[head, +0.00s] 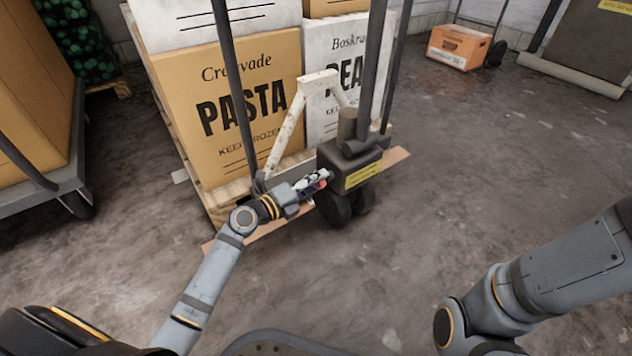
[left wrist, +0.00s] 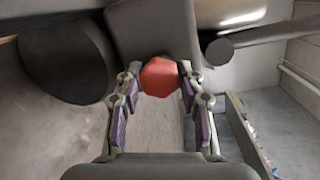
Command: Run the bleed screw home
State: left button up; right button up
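The bleed screw (left wrist: 160,77) is a red hexagonal head on the dark pump housing, centred in the left wrist view. In the head view only a small red spot of it (head: 322,184) shows at my left gripper's tips. My left gripper (head: 319,181) reaches the lower left side of the pallet jack's pump unit (head: 349,160). In the left wrist view its two fingers (left wrist: 159,82) stand apart, one on each side of the screw head, with a narrow gap at the left. Firm contact does not show. My right gripper is out of view; only my right arm shows.
The pallet jack's cream frame (head: 287,137) and dark upright bars stand close to my left gripper. Behind them a pallet (head: 221,203) carries a PASTA carton (head: 222,75) and white cartons. A cart (head: 50,190) stands at the left. The floor on the right is largely clear.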

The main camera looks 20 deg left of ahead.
pick_arm(q)
jog(key=o, duration=0.4)
jog(key=shift+s+a+f, duration=0.1)
jog(key=shift+a+f, duration=0.1)
jog(key=shift+f, duration=0.1)
jog(key=shift+o, duration=0.2)
jog(key=shift+r, duration=0.1)
jog(key=shift+d, duration=0.1)
jog(key=v, duration=0.7)
jog(key=shift+s, duration=0.2)
